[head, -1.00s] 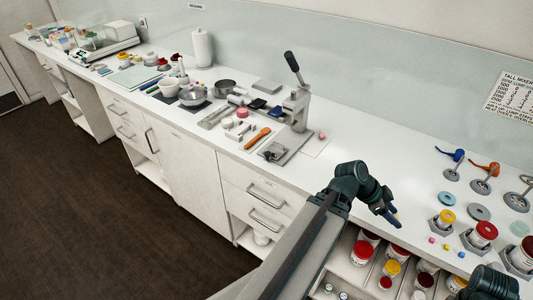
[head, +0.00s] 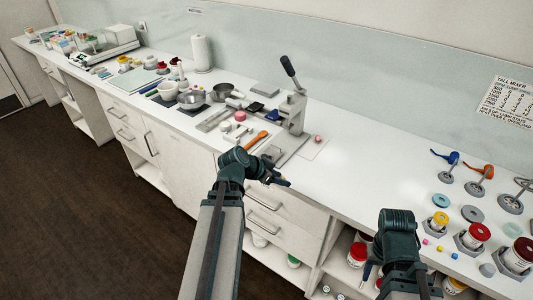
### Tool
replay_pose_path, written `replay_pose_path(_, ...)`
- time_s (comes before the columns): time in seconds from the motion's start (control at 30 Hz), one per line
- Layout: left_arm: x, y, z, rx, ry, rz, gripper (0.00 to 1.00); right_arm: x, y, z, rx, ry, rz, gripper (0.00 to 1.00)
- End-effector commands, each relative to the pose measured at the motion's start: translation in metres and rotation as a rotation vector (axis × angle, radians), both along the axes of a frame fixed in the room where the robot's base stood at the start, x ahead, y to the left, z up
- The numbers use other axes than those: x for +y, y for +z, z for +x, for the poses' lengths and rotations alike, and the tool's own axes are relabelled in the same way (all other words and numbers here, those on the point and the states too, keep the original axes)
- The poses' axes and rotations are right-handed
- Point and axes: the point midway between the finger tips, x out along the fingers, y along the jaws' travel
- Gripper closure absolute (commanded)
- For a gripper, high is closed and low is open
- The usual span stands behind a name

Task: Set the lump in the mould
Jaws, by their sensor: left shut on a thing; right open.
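My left gripper (head: 281,181) is at the counter's front edge, in front of the lever press (head: 294,112). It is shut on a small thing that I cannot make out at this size. A small pink lump (head: 318,138) lies on a white sheet (head: 313,150) to the right of the press. I cannot clearly pick out the mould; my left wrist partly hides the area around the press's base plate (head: 291,148). My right gripper (head: 372,277) is open, low in front of the counter and the open shelf of jars.
An orange-handled tool (head: 256,139), a pink round piece (head: 240,116) and bowls (head: 192,98) crowd the counter left of the press. Colored jars (head: 475,235) and mixer stirrers (head: 447,170) stand at the right. The counter (head: 375,165) between is clear.

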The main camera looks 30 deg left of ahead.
Motion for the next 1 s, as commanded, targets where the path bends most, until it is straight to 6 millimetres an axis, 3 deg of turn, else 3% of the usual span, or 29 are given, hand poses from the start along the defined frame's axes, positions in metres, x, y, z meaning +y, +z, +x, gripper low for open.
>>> replay_pose_path(0.03, 0.026, 0.006, 0.0, 0.0, 0.067, 0.002, 1.0, 0.0, 0.006, 0.0, 0.0, 0.0, 0.0, 0.5)
replay_pose_path(0.1, 0.057, 0.009, -0.002, 0.0, 0.152, 0.0, 1.0, 0.0, 0.009, 0.0, 0.0, 0.0, 0.0, 0.5)
replay_pose_path(0.2, 0.091, 0.013, -0.007, -0.002, 0.25, 0.0, 1.0, 0.0, 0.012, 0.0, 0.0, 0.0, 0.0, 0.5)
replay_pose_path(0.33, 0.119, 0.016, -0.012, -0.006, 0.329, -0.001, 1.0, 0.0, 0.015, 0.0, 0.0, 0.0, 0.0, 0.5)
replay_pose_path(0.53, 0.13, 0.016, -0.015, -0.007, 0.36, -0.001, 1.0, 0.0, 0.015, 0.0, 0.0, 0.0, 0.0, 0.5)
replay_pose_path(0.63, 0.13, 0.015, -0.006, -0.007, 0.356, 0.0, 1.0, 0.0, 0.013, 0.0, 0.0, 0.0, 0.0, 0.5)
replay_pose_path(1.0, 0.127, 0.006, 0.085, -0.007, 0.354, 0.0, 1.0, 0.0, 0.005, 0.0, 0.0, 0.0, 0.0, 0.5)
